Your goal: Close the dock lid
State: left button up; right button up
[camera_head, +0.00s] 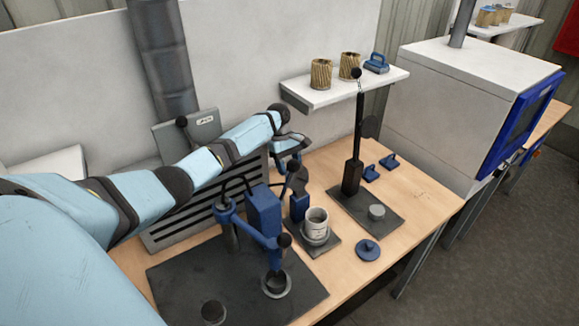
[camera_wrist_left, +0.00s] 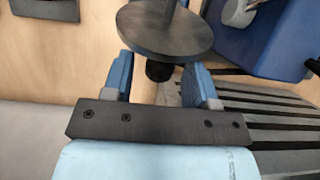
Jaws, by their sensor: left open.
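The dock (camera_head: 322,243) stands on the bench with a white cup (camera_head: 316,224) and a blue post (camera_head: 299,208). Its lid appears to be the dark round disc (camera_head: 298,181), raised and tilted above the post, leaving the cup's top uncovered. My left gripper (camera_head: 291,160) is just behind and above the disc. In the left wrist view my left gripper (camera_wrist_left: 160,76) is open, and the dark disc (camera_wrist_left: 165,32) lies just beyond its fingers. A dark knob shows between the fingertips; whether they touch it I cannot tell. My right gripper is not in view.
A blue press-like fixture (camera_head: 263,212) stands on a dark plate left of the dock. A dark post stand (camera_head: 353,175) is to the right, and a blue round cap (camera_head: 368,249) lies in front. A shelf (camera_head: 345,92) holds cartridges. A slatted grey unit stands behind.

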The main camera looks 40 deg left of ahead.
aim_at(302, 171)
pick_arm(q)
jog(key=shift+f, duration=0.1)
grip_shut()
jog(key=shift+d, duration=0.1)
jog(key=shift+s+d+r+y+p, duration=0.15)
jog(key=shift+d+r+y+p, duration=0.15)
jog(key=shift+d+r+y, duration=0.35)
jog(key=y, duration=0.1)
jog(key=d+y, duration=0.1)
jog(key=d+t+y, duration=0.1)
jog(key=shift+s+d+r, duration=0.2)
jog(key=shift+s+r, duration=0.15)
jog(key=shift+r, duration=0.05)
jog(key=shift+s+d+r, duration=0.1)
jog(key=shift+s+d, duration=0.1)
jog(key=shift+d, duration=0.5)
jog(key=shift+s+d+r, duration=0.1)
jog(key=shift+s+d, duration=0.1)
jog(key=shift+d, duration=0.45)
